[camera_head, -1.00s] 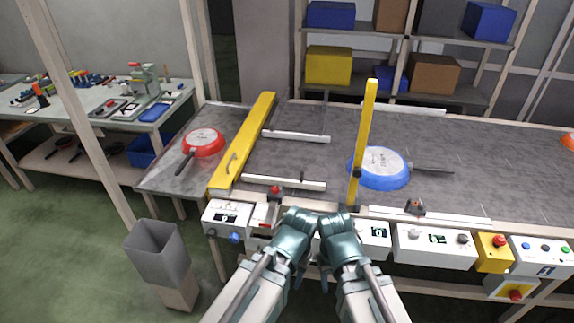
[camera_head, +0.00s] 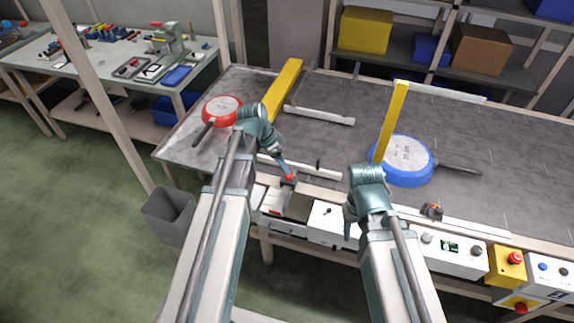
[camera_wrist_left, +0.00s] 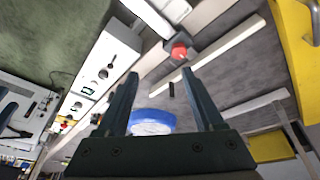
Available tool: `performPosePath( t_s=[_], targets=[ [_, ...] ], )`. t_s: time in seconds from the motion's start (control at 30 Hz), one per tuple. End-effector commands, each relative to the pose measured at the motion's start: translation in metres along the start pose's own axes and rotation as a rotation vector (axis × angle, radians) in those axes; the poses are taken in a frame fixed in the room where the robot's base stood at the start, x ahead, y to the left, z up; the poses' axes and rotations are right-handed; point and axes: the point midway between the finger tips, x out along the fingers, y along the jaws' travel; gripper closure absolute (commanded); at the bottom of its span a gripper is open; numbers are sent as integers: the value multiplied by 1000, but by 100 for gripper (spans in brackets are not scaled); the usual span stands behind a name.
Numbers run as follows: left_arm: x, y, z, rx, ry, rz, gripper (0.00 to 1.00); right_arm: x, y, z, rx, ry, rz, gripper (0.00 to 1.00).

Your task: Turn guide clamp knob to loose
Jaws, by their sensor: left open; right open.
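A red clamp knob (camera_head: 289,178) sits on a small dark block at the conveyor's front edge, at the left guide rail. In the left wrist view the same red knob (camera_wrist_left: 180,51) lies just beyond the fingertips, slightly right of the gap's middle. My left gripper (camera_head: 285,169) is at the knob in the head view; its fingers (camera_wrist_left: 159,74) are spread, with nothing between them. Contact with the knob cannot be told from the head view. A second red-orange knob (camera_head: 432,210) stands at the right. My right gripper (camera_head: 352,230) hangs at the front edge, empty; its fingertips are small.
A red pan (camera_head: 222,109) and a blue pan (camera_head: 406,158) lie on the grey conveyor (camera_head: 330,150). Yellow bars (camera_head: 283,88) and white guide rails (camera_head: 320,115) cross it. Control boxes (camera_head: 455,258) line the front. A grey bin (camera_head: 168,215) stands at the left.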

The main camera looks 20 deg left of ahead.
Motion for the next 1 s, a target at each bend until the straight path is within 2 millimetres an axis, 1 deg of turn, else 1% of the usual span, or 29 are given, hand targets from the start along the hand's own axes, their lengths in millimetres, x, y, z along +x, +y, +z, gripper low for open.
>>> performPosePath(
  t_s=[0.03,0.13,0.23,0.47,0.67,0.87,1.0],
  targets=[
    [-10,-17,-1,15,23,-8,31,-8,1,0,0,0,0,50],
    [-17,-32,2,46,52,-18,31,-10,1,0,0,0,0,50],
    [-19,-37,3,61,62,-22,31,-11,1,0,0,0,0,50],
    [-14,-37,3,64,62,-23,31,-6,1,0,0,0,0,50],
    [1,-37,3,63,62,-22,31,8,-1,-1,0,0,0,50],
    [28,-38,2,64,62,-23,31,33,-3,-2,1,0,0,50],
    [49,-38,1,64,62,-22,31,53,-5,-3,1,0,0,50]
  ],
)
